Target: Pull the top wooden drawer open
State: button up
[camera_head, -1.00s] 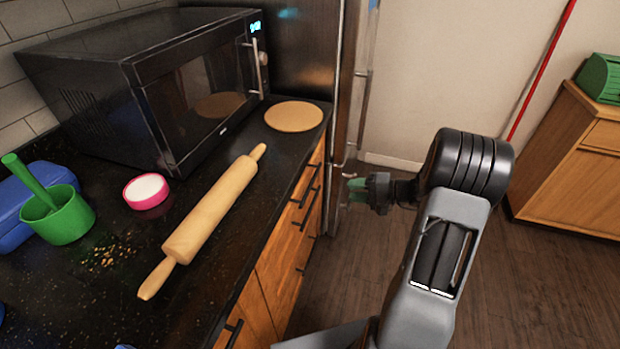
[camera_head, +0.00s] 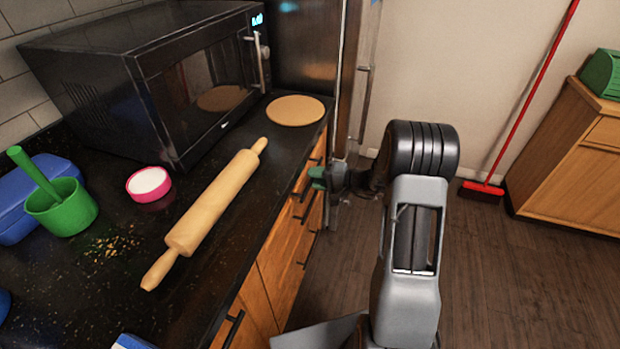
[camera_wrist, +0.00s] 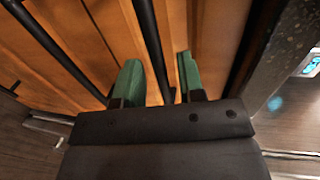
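The wooden drawers with dark bar handles (camera_head: 303,262) are in the cabinet front under the black counter. My gripper (camera_head: 318,178) is in front of the upper drawers, just below the counter edge, and partly covers their fronts. In the wrist view its two green fingertips (camera_wrist: 159,80) are apart and point at the wooden front. A dark bar handle (camera_wrist: 150,35), seemingly the top drawer's, runs between them with space on both sides. Another bar handle (camera_wrist: 55,45) lies to the left. The drawers look closed. Contact with the wood cannot be told.
The black counter (camera_head: 225,270) holds a rolling pin (camera_head: 215,200), a microwave (camera_head: 150,85), a round board (camera_head: 295,110), a pink-rimmed dish (camera_head: 148,184) and a green cup (camera_head: 62,205). A fridge (camera_head: 305,50) stands beyond the drawers.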

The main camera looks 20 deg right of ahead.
jog(key=shift+w+a+f, duration=0.1)
jog(key=shift+w+a, duration=0.25)
jog(key=shift+a, duration=0.25)
grip_shut()
